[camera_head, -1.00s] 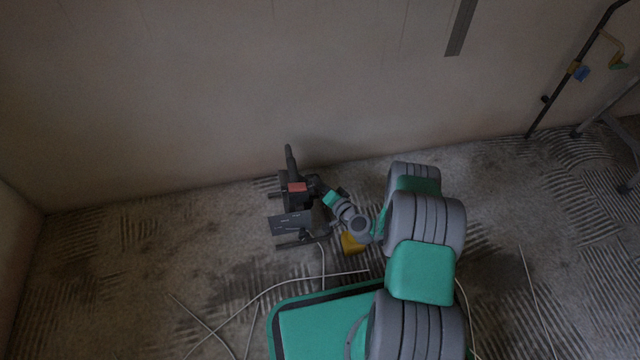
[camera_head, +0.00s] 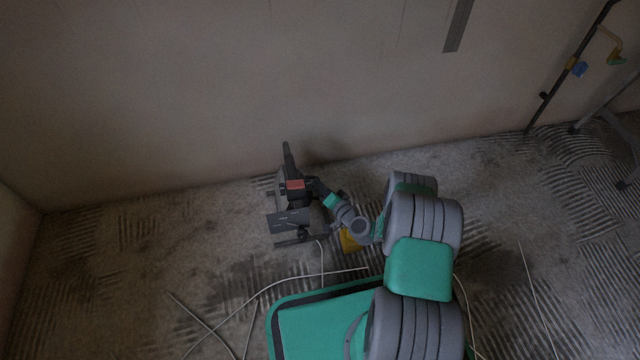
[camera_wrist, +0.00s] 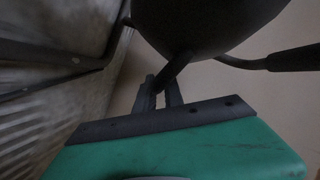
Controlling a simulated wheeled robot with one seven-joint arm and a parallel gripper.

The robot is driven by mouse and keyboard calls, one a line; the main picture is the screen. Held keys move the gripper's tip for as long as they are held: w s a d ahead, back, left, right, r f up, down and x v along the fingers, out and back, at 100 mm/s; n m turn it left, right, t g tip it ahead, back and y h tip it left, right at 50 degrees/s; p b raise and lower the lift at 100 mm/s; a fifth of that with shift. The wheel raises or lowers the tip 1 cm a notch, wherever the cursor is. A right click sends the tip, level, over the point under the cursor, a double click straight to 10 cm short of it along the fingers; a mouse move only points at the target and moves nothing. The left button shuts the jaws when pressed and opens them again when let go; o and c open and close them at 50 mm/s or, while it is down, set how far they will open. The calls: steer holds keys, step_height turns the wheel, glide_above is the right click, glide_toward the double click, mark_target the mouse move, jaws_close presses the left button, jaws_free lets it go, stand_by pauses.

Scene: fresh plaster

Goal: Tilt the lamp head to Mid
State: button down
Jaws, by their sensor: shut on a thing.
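The lamp (camera_head: 296,196) is a dark unit standing on the floor close to the wall, with a reddish patch and a thin rod sticking up. A grey plate with small marks (camera_head: 289,218) shows at its front. My gripper reaches it from the right, its fingers hard to make out there. In the wrist view, the dark rounded lamp head (camera_wrist: 205,22) fills the top. My gripper (camera_wrist: 160,92) is shut on a short dark bar (camera_wrist: 174,69) below the head. The marks on the plate are too small to read.
Pale cables (camera_head: 262,292) lie across the ridged, dusty floor. A yellow thing (camera_head: 349,241) sits partly hidden behind my arm. A plastered wall (camera_head: 200,90) rises just behind the lamp. A dark-legged stand (camera_head: 560,85) is at the right.

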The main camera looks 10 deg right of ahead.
steer(key=shift+f, duration=0.8)
steer(key=shift+a, duration=0.1)
steer(key=c, duration=1.5)
jaws_free()
steer(key=shift+o, duration=0.2)
